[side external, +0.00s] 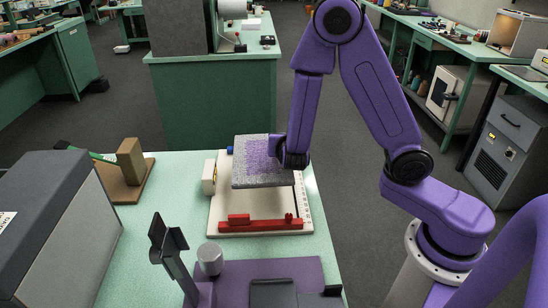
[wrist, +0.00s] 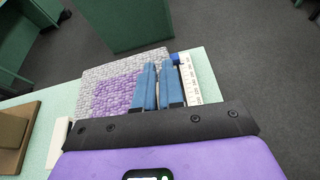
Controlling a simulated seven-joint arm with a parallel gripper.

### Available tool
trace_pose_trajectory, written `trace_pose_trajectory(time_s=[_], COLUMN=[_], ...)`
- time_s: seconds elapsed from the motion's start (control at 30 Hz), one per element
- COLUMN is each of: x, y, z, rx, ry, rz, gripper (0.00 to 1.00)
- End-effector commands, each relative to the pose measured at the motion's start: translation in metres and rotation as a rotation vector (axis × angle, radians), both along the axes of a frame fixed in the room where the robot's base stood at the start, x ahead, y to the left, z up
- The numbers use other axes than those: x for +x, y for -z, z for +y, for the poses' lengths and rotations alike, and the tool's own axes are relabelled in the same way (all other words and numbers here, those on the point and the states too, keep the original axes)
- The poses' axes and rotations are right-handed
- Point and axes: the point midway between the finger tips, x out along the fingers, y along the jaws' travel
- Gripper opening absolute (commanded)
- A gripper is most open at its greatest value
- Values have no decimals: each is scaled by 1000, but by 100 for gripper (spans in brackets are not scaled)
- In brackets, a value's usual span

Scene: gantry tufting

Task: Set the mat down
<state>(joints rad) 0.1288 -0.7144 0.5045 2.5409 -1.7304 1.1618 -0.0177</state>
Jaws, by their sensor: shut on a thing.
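The mat (side external: 250,172) is a grey, nubbly square with a purple patch. In the side view it lies over the back part of a cream board (side external: 222,215) and covers much of it; whether it touches the board is hard to tell. My gripper (side external: 278,150) is shut on the mat at its right side. In the wrist view the mat (wrist: 108,72) extends left of the blue fingers of my gripper (wrist: 158,72). The part of the mat under the fingers is hidden.
A red bar (side external: 262,225) runs along the board's front. A grey cylinder (side external: 209,258) and a dark upright bracket (side external: 168,250) stand in front. A large grey box (side external: 60,225) and a brown block on a base (side external: 131,160) are left. Bare green table shows between them.

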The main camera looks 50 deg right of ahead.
Motion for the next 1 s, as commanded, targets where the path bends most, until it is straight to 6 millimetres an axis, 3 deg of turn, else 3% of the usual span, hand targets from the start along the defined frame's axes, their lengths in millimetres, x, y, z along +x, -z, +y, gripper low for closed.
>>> trace_pose_trajectory(time_s=[0.4, 0.67, 1.0], x=[32, 43, 42], y=[40, 53, 81], z=[-2, -4, -3], rx=[1, 0, 0], ry=[1, 2, 0], rz=[1, 1, 0], gripper=[0, 0, 0])
